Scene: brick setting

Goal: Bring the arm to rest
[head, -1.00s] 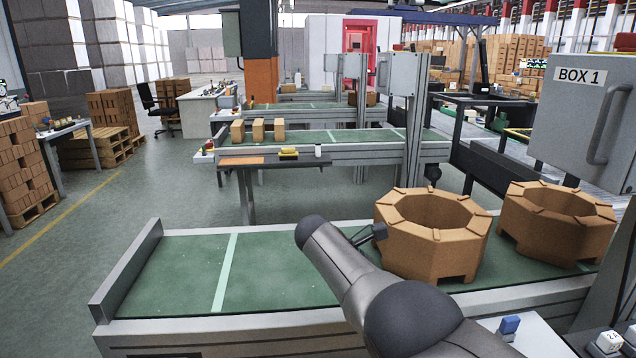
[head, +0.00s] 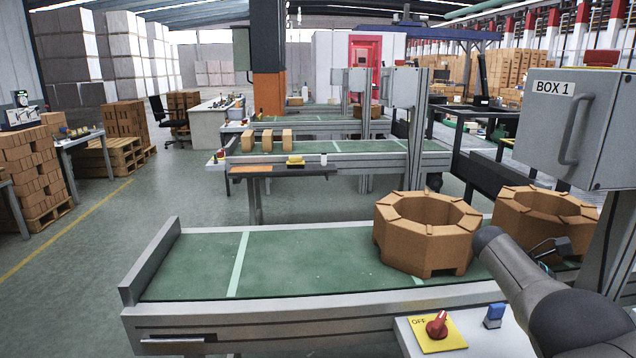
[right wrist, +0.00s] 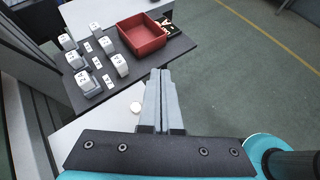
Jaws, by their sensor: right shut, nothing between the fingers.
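My right arm (head: 520,275) comes in from the lower right in the head view, above the front conveyor. A small dark part of my right gripper (head: 553,247) shows beyond the arm, in front of the right octagonal brick ring (head: 545,203); the rest is hidden. In the right wrist view my right gripper (right wrist: 161,72) has its two grey fingers together with nothing between them. They point towards the edge of a dark table (right wrist: 135,70). My left gripper is in neither view.
Another octagonal brick ring (head: 425,232) stands on the green conveyor (head: 310,265), whose left part is clear. A grey BOX 1 cabinet (head: 570,125) and a red switch (head: 437,325) are close by. The dark table bears a red tray (right wrist: 142,36) and several white numbered blocks (right wrist: 86,83).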

